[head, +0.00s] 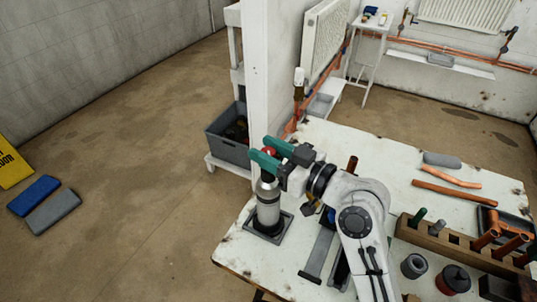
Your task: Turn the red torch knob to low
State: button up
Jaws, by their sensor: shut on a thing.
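The torch (268,207) is a silver-grey cylinder with a dark band. It stands upright on a dark square base near the left edge of the white bench. A bit of the red knob (268,151) shows at its top, between the teal fingers of my gripper (267,154). My gripper reaches in from the right and is shut on the knob. The fingers cover most of the knob, and its setting or any marks cannot be read.
The white bench (240,250) also carries copper pipes (453,194), a wooden rack (428,240) and dark round pots (453,279) to the right. A white post (268,70) and a grey crate (228,143) stand just behind the torch.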

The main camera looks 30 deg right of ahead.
dwell(0.4)
jog(key=o, duration=0.9)
jog(key=shift+o, duration=0.2)
jog(key=b+v, duration=0.2)
jog(key=v, duration=0.8)
jog(key=shift+s+d+y, duration=0.25)
jog(key=shift+s+y, duration=0.05)
